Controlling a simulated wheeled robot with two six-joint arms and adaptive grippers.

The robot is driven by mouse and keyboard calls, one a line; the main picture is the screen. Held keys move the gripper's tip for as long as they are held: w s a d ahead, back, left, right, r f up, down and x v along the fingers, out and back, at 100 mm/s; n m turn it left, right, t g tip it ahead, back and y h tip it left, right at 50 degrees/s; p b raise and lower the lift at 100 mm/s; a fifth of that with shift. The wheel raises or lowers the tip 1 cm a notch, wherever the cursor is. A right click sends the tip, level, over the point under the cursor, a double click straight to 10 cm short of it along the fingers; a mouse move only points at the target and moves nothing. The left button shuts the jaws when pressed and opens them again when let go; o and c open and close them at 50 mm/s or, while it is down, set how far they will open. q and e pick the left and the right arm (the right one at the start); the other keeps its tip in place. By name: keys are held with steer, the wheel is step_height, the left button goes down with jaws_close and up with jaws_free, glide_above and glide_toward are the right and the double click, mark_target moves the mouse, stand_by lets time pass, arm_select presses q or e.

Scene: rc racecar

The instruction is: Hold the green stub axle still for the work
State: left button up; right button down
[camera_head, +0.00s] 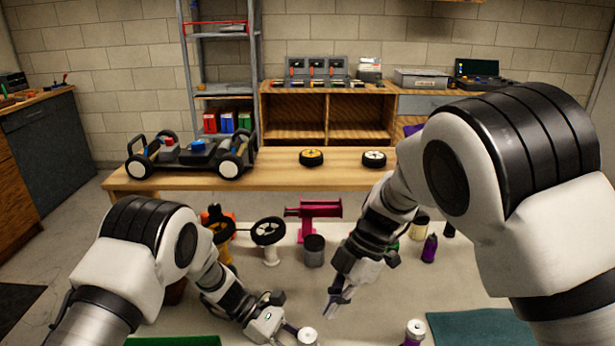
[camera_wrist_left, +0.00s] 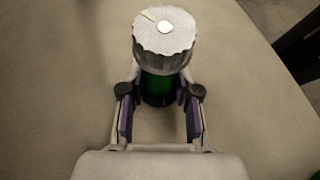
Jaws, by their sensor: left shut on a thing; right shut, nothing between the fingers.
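The green stub axle (camera_wrist_left: 158,90) stands between the fingers of my left gripper (camera_wrist_left: 160,115) in the left wrist view. A wide grey knurled cap with a bright centre sits above the green part and hides much of it. In the head view my left gripper (camera_head: 294,331) is at the bottom edge, beside the pale round top (camera_head: 307,337) of the piece it holds. My right gripper (camera_head: 338,303) is shut and empty. It hangs over the pale table, a little above and right of the left one, apart from the held piece.
A purple-bodied piece with a pale cap (camera_head: 415,329) stands right of my right gripper. A dark cylinder (camera_head: 314,250), a magenta stand (camera_head: 314,212) and a black wheel (camera_head: 268,231) are farther back. A teal mat (camera_head: 475,327) lies at right. A car chassis (camera_head: 190,155) sits on the wooden bench (camera_head: 270,178).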

mark_target(307, 337)
step_height(307, 337, down, 6)
steer(key=w+a, duration=0.1)
steer(key=w, duration=0.1)
steer(key=shift+w+a, duration=0.2)
steer(key=shift+a, duration=0.2)
steer(key=shift+s+a, duration=0.15)
steer(key=shift+s, duration=0.05)
stand_by(0.6)
steer(key=shift+s, duration=0.1)
steer(key=shift+s+d, duration=0.65)
steer(key=shift+s, duration=0.35)
stand_by(0.4)
